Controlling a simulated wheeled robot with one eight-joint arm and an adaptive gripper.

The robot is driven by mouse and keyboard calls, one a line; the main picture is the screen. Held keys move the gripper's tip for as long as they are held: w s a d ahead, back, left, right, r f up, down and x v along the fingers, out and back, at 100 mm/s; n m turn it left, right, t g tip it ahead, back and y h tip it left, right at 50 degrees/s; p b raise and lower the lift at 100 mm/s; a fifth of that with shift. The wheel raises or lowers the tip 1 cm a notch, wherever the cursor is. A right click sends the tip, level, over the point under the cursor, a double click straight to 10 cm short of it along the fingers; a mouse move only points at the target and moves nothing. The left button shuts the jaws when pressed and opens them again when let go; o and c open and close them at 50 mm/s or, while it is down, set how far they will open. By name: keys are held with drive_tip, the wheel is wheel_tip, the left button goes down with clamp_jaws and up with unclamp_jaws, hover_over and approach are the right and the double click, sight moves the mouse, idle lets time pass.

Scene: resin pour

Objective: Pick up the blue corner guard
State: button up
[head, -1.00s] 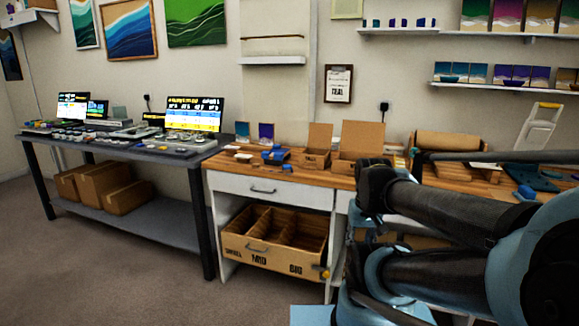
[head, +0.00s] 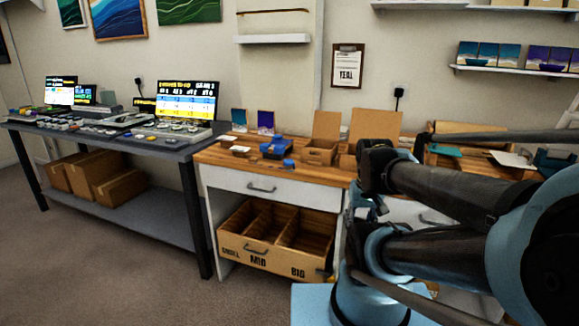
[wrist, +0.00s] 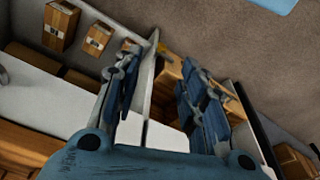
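A small blue piece (head: 288,164), which may be the blue corner guard, lies near the front edge of the wooden workbench (head: 215,157) in the head view. It is too small to make out its shape. A larger blue object (head: 276,149) sits just behind it. My gripper (wrist: 160,72) is open in the wrist view, its two dark blue fingers apart with nothing held between them. It points down past the bench's white front and open shelves, away from the blue piece. The blue piece does not show in the wrist view.
An open wooden box (head: 320,152) stands right of the blue pieces. A divided crate (head: 250,262) sits under the white drawer (head: 265,188). A dark table (head: 180,150) with screens is at the left. Floor is clear in front. My arm covers the bench's right part.

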drive_tip(key=shift+o, duration=0.7)
wheel_tip(320, 180, up, 2)
drive_tip(key=shift+a+r, duration=0.1)
drive_tip(key=shift+a, duration=0.05)
wheel_tip(320, 180, up, 23)
drive_tip(key=n+g, duration=0.2)
drive_tip(key=n, duration=0.1)
hover_over(289, 160)
wheel_tip(289, 160, down, 17)
drive_tip(key=shift+r, duration=0.1)
drive_tip(key=c, duration=0.8)
